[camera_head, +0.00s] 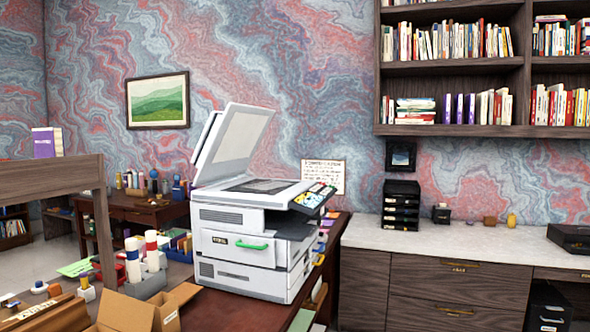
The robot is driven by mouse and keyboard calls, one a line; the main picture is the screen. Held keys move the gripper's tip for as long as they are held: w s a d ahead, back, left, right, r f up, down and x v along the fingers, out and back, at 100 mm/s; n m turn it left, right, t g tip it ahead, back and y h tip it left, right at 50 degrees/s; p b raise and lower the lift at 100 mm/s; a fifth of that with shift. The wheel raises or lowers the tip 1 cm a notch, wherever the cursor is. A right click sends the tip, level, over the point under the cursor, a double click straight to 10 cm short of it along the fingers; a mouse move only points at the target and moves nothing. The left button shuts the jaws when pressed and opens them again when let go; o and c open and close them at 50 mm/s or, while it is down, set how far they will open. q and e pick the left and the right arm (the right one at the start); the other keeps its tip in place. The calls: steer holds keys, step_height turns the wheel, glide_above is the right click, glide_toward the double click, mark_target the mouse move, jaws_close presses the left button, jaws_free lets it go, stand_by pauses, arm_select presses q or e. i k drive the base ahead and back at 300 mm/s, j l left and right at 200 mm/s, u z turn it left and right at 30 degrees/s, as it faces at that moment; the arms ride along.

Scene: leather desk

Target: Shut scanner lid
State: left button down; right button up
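A white and grey scanner-copier (243,240) stands on a dark reddish-brown desk near the middle of the view. Its lid (232,146) is raised, tilted up and back toward the left, and the dark scanning glass (259,186) below is exposed. A control panel with coloured buttons (313,196) is on the right of its top. A green handle (252,245) is on its front. Neither of my grippers shows in this view, so nothing is seen touching the lid.
An open cardboard box (140,312) stands in front of the scanner at lower left. Red, white and blue cylinders (133,262) stand left of it. A light countertop (375,236) with a black tray stack (401,204) lies to the right. The space above the scanner glass is clear.

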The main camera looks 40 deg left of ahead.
mark_target(230, 140)
steer(key=i+u, duration=0.3)
steer(key=i, duration=0.35)
steer(key=i+l+u, duration=0.25)
steer(key=i, duration=0.4)
